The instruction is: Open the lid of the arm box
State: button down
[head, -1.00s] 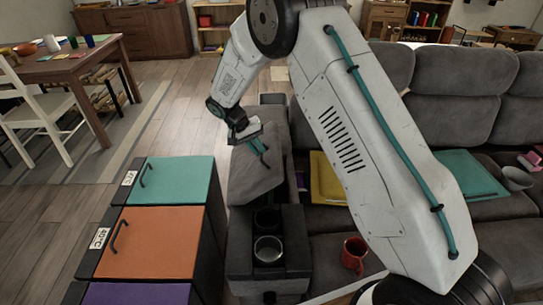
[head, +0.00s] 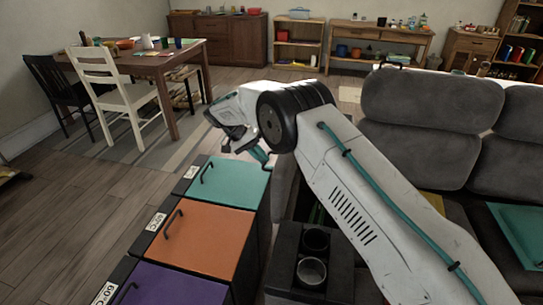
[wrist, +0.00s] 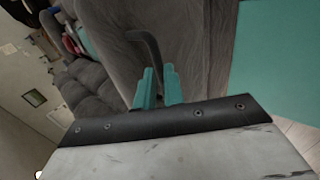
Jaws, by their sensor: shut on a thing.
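The arm box is the grey sofa arm beside the seats, with a dark front part holding two cup holders (head: 290,245). Its grey padded lid (head: 284,188) stands tilted up toward the cabinets on the left, and fills much of the wrist view (wrist: 190,45). Part of the box's opening shows, with something green (head: 316,213) inside; my arm hides the rest. My gripper (head: 263,157) is beside the lid's upper part. In the wrist view its teal fingers (wrist: 157,87) are shut on the lid's dark bent handle (wrist: 148,48).
Teal (head: 228,184), orange (head: 200,236) and purple (head: 175,287) topped cabinets stand close left of the arm box. The grey sofa (head: 430,120) is on the right, with a teal item (head: 520,235) on it. Wooden floor (head: 75,210) lies open at left.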

jog(key=shift+a+f, duration=0.2)
jog(key=shift+f, duration=0.35)
jog(key=shift+a+f, duration=0.2)
jog(key=shift+f, duration=0.35)
jog(key=c, duration=1.7)
grip_release()
jog(key=shift+a, duration=0.1)
jog(key=shift+o, duration=1.1)
jog(key=shift+w+f, duration=0.15)
jog(key=shift+w, duration=0.05)
jog(key=v, duration=0.8)
jog(key=shift+a, duration=0.1)
